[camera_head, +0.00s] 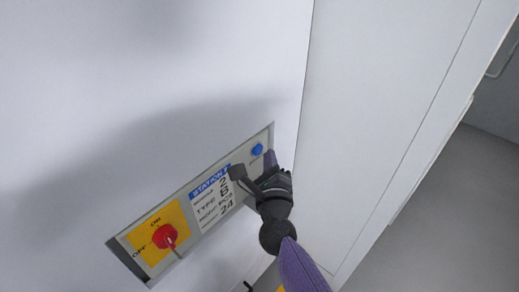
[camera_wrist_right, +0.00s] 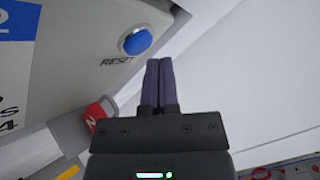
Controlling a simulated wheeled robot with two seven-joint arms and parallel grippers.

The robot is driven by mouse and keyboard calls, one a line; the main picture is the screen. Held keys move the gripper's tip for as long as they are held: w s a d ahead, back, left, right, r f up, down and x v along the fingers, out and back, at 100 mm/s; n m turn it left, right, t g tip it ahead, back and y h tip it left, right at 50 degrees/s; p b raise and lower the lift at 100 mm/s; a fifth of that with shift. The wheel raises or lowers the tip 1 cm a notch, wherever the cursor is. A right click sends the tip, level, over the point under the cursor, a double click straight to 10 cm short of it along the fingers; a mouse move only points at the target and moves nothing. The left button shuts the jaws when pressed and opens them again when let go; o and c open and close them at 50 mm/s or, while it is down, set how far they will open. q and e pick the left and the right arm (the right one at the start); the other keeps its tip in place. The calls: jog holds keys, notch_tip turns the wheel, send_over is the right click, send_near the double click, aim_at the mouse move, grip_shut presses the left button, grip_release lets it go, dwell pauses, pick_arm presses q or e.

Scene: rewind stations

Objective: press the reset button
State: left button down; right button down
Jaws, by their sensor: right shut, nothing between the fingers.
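The reset button is a round blue button (camera_head: 257,150) at the upper right end of a grey control panel (camera_head: 125,246) in the head view. It also shows in the right wrist view as the blue button (camera_wrist_right: 137,41) in a pale ring, with the word RESET below it. My right gripper (camera_head: 269,158) is shut and empty. Its fingertips are just right of the button in the head view, and below and right of it in the right wrist view (camera_wrist_right: 159,62). I see no contact with the button. My left gripper is not in view.
A red rotary switch (camera_head: 164,236) on a yellow plate sits at the panel's lower left, marked ON and OFF. A station label (camera_head: 211,183) lies between switch and button. A white cabinet side (camera_head: 375,90) stands right of the panel. Open grey floor (camera_head: 450,200) lies farther right.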

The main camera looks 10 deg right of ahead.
jog(key=shift+w+a, duration=0.25)
jog(key=shift+w, duration=0.05)
dwell(0.4)
jog(key=shift+w+a, duration=0.25)
jog(key=shift+w, duration=0.05)
jog(key=shift+s+d, duration=0.1)
dwell(0.5)
jog(key=shift+s+d, duration=0.4)
jog(key=shift+s, duration=0.15)
jog(key=s+d+p, duration=0.1)
jog(key=s, duration=0.1)
jog(key=s+d, duration=0.2)
jog(key=shift+p, duration=0.4)
